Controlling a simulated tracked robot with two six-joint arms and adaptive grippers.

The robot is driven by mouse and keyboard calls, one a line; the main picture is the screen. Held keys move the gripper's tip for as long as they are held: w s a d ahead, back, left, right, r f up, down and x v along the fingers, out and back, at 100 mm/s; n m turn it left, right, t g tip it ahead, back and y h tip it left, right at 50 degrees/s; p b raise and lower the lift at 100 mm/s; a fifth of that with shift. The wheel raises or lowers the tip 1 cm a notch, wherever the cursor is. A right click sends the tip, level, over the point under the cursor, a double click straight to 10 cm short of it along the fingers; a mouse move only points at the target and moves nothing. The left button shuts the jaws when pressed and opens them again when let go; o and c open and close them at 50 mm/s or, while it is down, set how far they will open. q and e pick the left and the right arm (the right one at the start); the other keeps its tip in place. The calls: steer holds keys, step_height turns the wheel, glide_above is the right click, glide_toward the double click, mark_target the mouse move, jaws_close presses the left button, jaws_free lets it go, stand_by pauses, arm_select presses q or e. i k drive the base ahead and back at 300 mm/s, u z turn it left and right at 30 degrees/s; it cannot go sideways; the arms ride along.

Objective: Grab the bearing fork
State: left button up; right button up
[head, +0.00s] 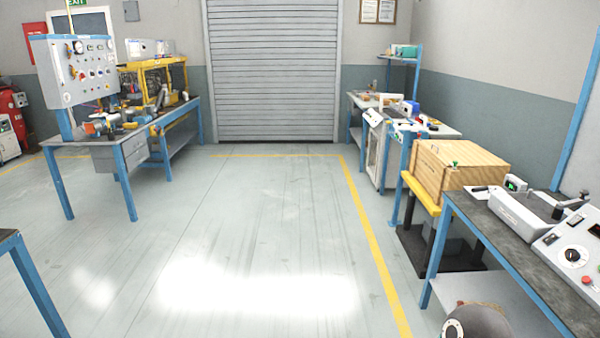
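I cannot make out a bearing fork in the head view; the small items on the benches are too small to tell apart. Neither of my grippers is in view. A blue-legged bench (75,142) at the left carries a control panel (85,72) and several small tools and parts. Another bench (463,205) at the near right carries a long grey device (524,213) and a control box (575,252).
Open grey floor (240,220) runs down the middle to a closed roller shutter (272,70). A yellow line (371,235) marks the right side. A wooden crate (455,170) stands on a yellow-topped stand. A bench corner (8,240) juts in at lower left.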

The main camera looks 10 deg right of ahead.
mark_target(478, 189)
steer(key=z, duration=0.2)
steer(key=i, duration=1.35)
steer(key=z, duration=0.65)
steer(key=i, duration=1.4)
steer(key=z, duration=0.7)
steer(key=i, duration=0.65)
steer(key=z, duration=0.15)
